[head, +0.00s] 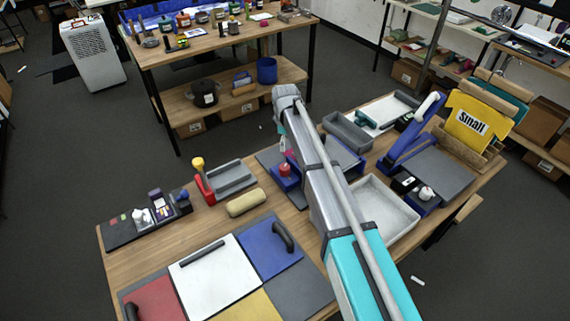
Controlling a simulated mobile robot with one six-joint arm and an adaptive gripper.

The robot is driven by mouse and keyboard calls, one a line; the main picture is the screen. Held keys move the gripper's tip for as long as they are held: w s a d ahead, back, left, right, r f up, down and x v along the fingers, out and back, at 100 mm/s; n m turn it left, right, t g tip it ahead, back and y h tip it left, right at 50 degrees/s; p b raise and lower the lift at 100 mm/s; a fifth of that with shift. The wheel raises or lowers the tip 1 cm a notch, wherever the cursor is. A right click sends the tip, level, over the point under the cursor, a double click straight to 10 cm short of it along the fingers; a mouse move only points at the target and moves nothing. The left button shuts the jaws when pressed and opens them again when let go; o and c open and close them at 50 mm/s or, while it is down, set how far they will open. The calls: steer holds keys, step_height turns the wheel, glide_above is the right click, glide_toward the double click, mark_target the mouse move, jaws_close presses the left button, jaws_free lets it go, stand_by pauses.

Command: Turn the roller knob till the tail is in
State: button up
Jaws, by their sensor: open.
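My arm rises from the bottom right and bends down at its far end. My gripper (284,150) hangs there, small and partly hidden by the arm, over a blue block with a red top (286,170). I cannot tell whether it touches that part. A blue-framed device with a grey bed (345,155) shows just right of the arm. The arm covers the space between this device and the blue block, so I cannot tell whether they are joined. I cannot make out the roller knob or a film tail for certain.
A heat press with a blue arm (410,135) stands at right by a yellow shirt (478,124). A white-bottomed tray (385,208) lies right of my arm. Coloured panels (218,277), a tan roll (246,203) and a red-handled tool (204,182) lie left. Bare wood (150,255) shows between.

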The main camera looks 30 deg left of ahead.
mark_target(284, 167)
steer(key=shift+w, duration=0.1)
steer(key=shift+s+a+f, duration=0.1)
steer(key=shift+s, duration=0.1)
step_height(284, 167, down, 14)
steer(key=b, duration=1.3)
steer(key=shift+r+b, duration=0.2)
steer(key=shift+b, duration=0.2)
stand_by(0.3)
